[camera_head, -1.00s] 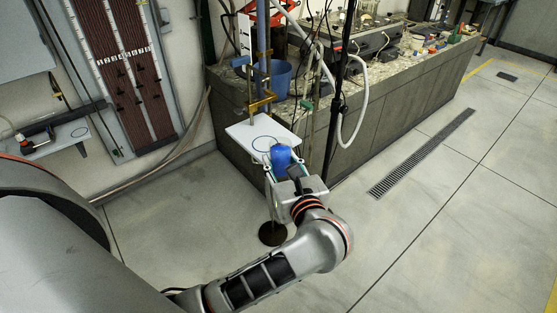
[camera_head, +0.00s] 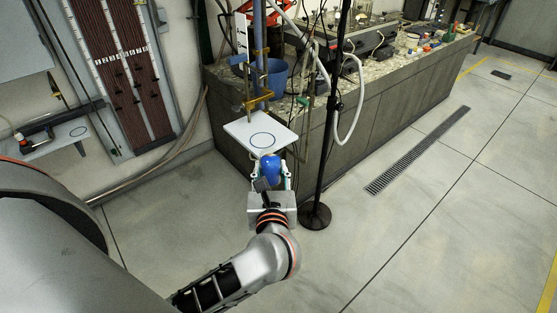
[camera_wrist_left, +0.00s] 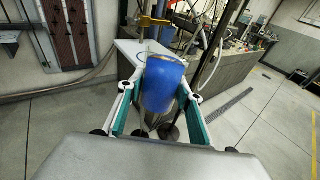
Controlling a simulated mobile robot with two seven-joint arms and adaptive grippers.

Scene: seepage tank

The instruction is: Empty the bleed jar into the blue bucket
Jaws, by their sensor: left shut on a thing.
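My left gripper (camera_head: 270,178) is shut on a blue jar (camera_head: 270,166), which I take to be the bleed jar. The jar also fills the middle of the left wrist view (camera_wrist_left: 163,85), between the green-edged fingers, with a pale yellowish band at its top. Its contents cannot be made out. In the head view it appears at the near edge of a small white stand top (camera_head: 240,127) marked with a dark ring. The blue bucket (camera_head: 277,76) is behind the stand, by the bench end, partly hidden by posts. My right gripper is not in view.
A black pole (camera_head: 328,130) on a round base (camera_head: 315,216) stands just right of the gripper. Brass fittings (camera_head: 258,102) and a pale hose (camera_head: 357,110) are near the bucket. The long bench (camera_head: 385,95) carries equipment. Floor is clear at right.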

